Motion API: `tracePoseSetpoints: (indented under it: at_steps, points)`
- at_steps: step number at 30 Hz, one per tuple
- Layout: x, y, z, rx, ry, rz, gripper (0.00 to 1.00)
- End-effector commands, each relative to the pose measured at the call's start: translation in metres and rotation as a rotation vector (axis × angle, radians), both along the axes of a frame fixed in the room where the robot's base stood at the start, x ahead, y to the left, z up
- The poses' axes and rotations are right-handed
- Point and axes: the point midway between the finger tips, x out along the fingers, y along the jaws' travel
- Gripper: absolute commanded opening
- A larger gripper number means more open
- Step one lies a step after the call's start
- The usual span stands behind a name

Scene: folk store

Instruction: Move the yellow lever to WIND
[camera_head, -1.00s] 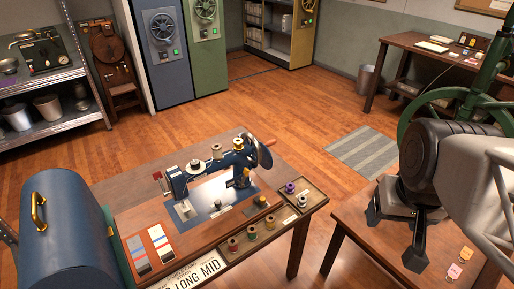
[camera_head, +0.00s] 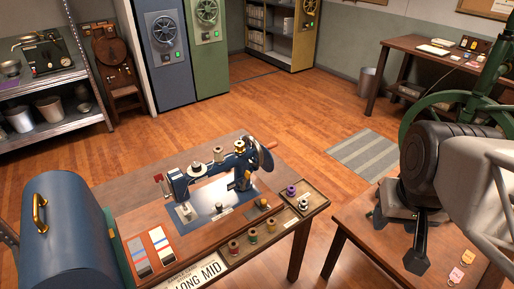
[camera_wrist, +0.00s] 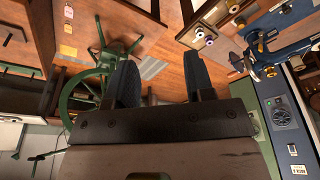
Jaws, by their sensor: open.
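The dark blue sewing machine (camera_head: 212,178) stands on the wooden table at the centre of the head view. It also shows at the upper right of the wrist view (camera_wrist: 275,52). Small yellow-gold parts (camera_head: 240,146) sit on its right-hand end, by the handwheel. They are too small to tell which is the lever, and no WIND mark can be read. My gripper (camera_head: 400,236) is over the right-hand table, well apart from the machine. In the wrist view my gripper (camera_wrist: 161,82) has its two dark fingers spread, with nothing between them.
A tray of spools (camera_head: 297,199) lies right of the machine. Colour cards (camera_head: 151,250) and a blue domed case (camera_head: 62,230) are to its left. A green wheel (camera_head: 432,108) stands behind my arm. Pink and yellow tags (camera_head: 462,264) lie on the right table. Open floor separates the tables.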

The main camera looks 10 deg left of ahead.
Motion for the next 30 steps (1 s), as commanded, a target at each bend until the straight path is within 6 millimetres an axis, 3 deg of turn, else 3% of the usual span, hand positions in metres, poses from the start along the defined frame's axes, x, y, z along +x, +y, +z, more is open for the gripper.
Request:
tracePoseSetpoints:
  at_steps: [7, 14, 23, 30]
  points:
    - [0.026, 0.01, 0.0, -0.016, 0.008, 0.048, 0.49]
    - [0.075, 0.033, -0.001, -0.047, 0.012, 0.142, 0.49]
    - [0.144, 0.08, -0.015, -0.09, 0.017, 0.284, 0.49]
    - [0.195, 0.128, -0.035, -0.123, 0.017, 0.399, 0.49]
